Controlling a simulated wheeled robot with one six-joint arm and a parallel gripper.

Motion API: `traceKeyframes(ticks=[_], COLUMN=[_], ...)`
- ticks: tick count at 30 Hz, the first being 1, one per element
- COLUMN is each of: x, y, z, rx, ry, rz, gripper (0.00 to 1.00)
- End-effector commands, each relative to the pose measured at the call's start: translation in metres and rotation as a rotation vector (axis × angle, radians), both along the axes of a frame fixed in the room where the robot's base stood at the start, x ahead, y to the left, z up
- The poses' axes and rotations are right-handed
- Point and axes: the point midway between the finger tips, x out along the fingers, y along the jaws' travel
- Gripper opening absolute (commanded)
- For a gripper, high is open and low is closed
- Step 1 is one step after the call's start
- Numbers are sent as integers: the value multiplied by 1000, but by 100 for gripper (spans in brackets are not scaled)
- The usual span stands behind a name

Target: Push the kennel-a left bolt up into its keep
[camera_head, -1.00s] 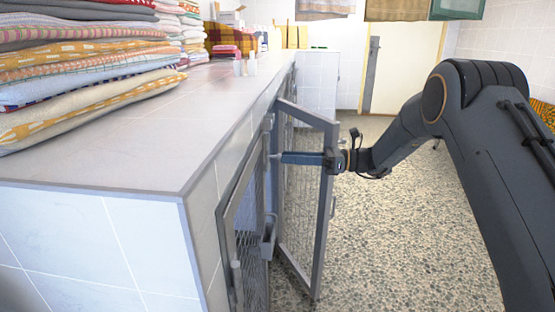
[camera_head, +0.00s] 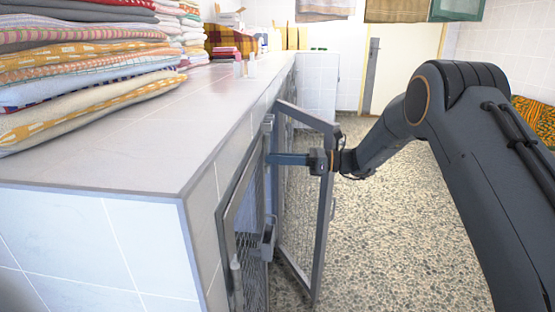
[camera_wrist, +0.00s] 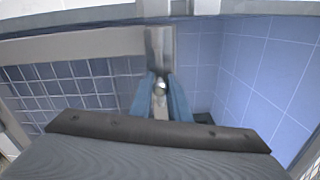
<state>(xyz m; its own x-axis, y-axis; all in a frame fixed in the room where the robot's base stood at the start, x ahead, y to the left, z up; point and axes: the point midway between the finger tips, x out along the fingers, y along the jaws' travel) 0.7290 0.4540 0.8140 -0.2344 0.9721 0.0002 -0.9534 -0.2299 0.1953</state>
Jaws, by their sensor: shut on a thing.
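My gripper (camera_head: 270,158) reaches left to the kennel front in the head view. In the wrist view its two blue fingers (camera_wrist: 160,100) are closed around a small shiny round knob (camera_wrist: 160,87), which looks like the bolt's knob. A grey metal upright (camera_wrist: 160,50) stands just behind and above the knob. In the head view the fingers hide the knob, and a grey metal fitting (camera_head: 268,125) shows just above them. I cannot tell how far the bolt sits in its keep.
A mesh kennel door (camera_head: 228,215) is on the near side, with a grey bracket (camera_head: 268,240) at its edge. Another mesh door (camera_head: 320,225) stands swung out below and behind my gripper. Folded towels (camera_head: 85,70) are stacked on the tiled top (camera_head: 150,150). The floor (camera_head: 400,240) is clear.

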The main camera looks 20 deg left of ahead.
Motion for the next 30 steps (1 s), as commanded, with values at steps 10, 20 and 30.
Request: traceKeyframes(ticks=[10,20,30], x=[0,1,1], y=[0,0,-1], z=[35,38,36], rx=[1,5,1], ry=[-3,-3,-1], rz=[-1,-2,-1], gripper=[0,19,29])
